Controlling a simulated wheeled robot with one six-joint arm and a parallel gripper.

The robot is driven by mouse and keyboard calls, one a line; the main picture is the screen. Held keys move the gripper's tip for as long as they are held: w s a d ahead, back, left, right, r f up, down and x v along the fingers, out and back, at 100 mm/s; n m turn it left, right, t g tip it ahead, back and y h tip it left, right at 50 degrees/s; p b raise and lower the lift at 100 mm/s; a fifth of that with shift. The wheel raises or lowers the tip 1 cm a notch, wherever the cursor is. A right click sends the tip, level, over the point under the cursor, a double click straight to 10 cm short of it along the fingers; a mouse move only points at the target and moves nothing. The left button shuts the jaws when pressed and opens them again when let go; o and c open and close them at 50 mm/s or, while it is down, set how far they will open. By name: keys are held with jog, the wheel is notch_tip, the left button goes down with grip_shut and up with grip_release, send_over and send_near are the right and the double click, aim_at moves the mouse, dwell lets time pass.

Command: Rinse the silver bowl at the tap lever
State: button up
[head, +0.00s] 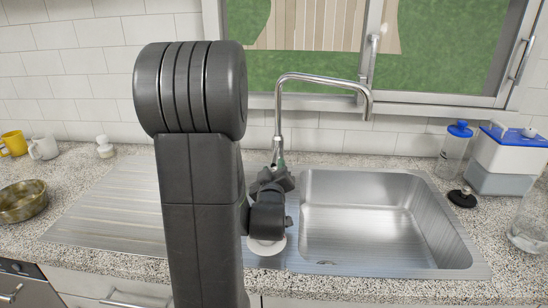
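A round metal bowl (22,202), silver with a brownish-gold tint, sits upright on the speckled counter at the left edge, partly cut off by the frame. The chrome tap (322,80) stands behind the sink, its spout arching right over the basin. The tap's base and any lever there are mostly hidden behind my gripper. My gripper (272,180) is in front of the tap base, well away from the bowl. Its fingers are small and dark, partly hidden by my arm, and I cannot tell whether they are open. Nothing is clearly held.
The steel sink basin (375,215) is empty, with a ribbed drainboard (110,205) to its left. A blue-lidded clear container (453,150), a blue-and-white box (503,160), a black stopper-like object (462,198) and a glass (530,228) stand right. Mugs (44,148) stand back left.

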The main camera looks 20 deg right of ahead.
aim_at(274, 157)
jog(key=shift+p+x, duration=0.45)
jog(key=shift+x, duration=2.35)
grip_shut()
